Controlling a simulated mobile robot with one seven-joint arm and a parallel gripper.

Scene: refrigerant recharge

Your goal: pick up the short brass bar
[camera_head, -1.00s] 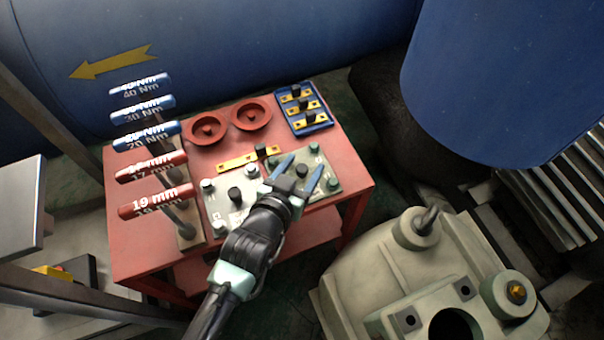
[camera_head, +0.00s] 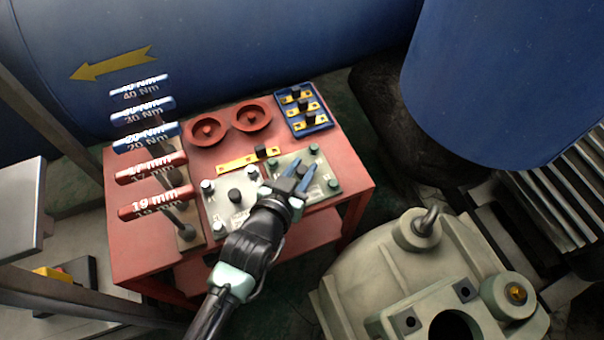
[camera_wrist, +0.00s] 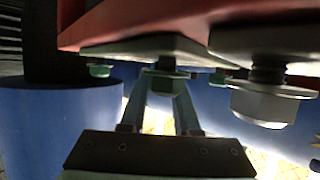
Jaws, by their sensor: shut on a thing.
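Three short brass bars with black knobs, one of them the middle bar (camera_head: 309,104), lie in a blue tray (camera_head: 318,128) at the back right of the red table. A longer brass bar (camera_head: 237,163) with a black knob lies in front of the red rings. My gripper (camera_head: 303,172) is over the right grey-green plate (camera_head: 322,172), well in front of the tray. Its blue fingers are shut on a dark knob near the plate's middle. In the wrist view this knob (camera_wrist: 163,84) shows between the fingers, under the plate's edge. Which bar is meant cannot be told.
A left pale plate (camera_head: 222,208) with several knobs is beside my gripper. Tall labelled blue and red handles (camera_head: 150,168) stand at the table's left. Two red rings (camera_head: 207,130) lie at the back. A grey machine housing (camera_head: 370,275) stands at right front.

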